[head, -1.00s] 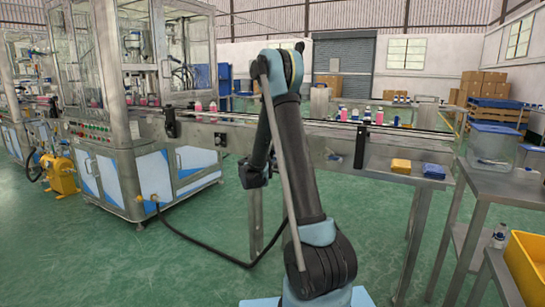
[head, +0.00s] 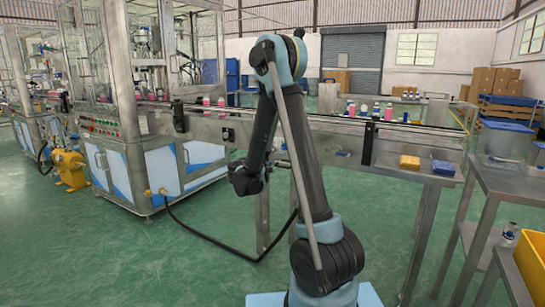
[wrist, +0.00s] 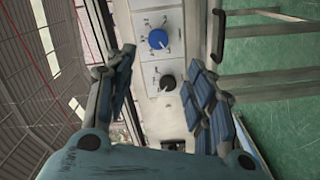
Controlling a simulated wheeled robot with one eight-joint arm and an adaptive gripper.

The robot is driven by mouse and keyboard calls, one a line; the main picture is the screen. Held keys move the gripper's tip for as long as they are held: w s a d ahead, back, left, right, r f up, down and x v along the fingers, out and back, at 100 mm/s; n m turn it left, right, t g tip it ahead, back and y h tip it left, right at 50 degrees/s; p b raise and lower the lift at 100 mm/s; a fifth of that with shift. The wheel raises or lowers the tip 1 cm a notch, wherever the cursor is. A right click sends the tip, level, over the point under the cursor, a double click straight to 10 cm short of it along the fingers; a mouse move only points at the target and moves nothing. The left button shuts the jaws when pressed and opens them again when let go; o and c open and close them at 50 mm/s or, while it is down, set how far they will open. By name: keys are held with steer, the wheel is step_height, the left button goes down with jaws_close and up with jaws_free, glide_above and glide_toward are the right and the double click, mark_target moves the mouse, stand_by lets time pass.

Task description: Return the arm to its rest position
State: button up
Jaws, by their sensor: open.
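My arm stands in the middle of the head view, bent at a high elbow (head: 281,60), with the forearm hanging down on the left. My gripper (head: 244,182) is at its lower end, in front of the conveyor and above the green floor. In the wrist view my gripper (wrist: 163,90) is open, its two padded fingers apart with nothing held between them. Beyond the fingers is a pale panel with a blue knob (wrist: 157,39) and a black knob (wrist: 167,82); the gripper does not appear to touch it.
The enclosed filling machine (head: 150,160) stands left, with a yellow pump (head: 70,168) beside it. The conveyor (head: 340,128) carries bottles behind my arm. A yellow block (head: 410,162) and a blue block (head: 443,167) lie right. A steel table (head: 505,182) is near right. Green floor lies open at front left.

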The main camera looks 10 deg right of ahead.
steer(key=shift+s, duration=0.15)
steer(key=s+d+f+m+g+y, duration=0.15)
steer(key=s+d+g, duration=0.25)
steer(key=s+d, duration=0.5)
steer(key=s+d+r+m+g+y, duration=0.1)
steer(key=s+d+m+g+y, duration=0.25)
steer(key=s, duration=0.85)
steer(key=s+a+f+g+y, duration=0.1)
steer(key=s+f+y, duration=0.1)
steer(key=s, duration=0.6)
steer(key=s+a+f+m+g+y, duration=0.1)
steer(key=s+f, duration=0.3)
steer(key=s, duration=0.5)
steer(key=s+a+f+g+y, duration=0.2)
steer(key=s+a+f+g, duration=0.1)
steer(key=s, duration=0.5)
steer(key=shift+s+f+m+y, duration=0.15)
steer(key=shift+s+m+y, duration=0.15)
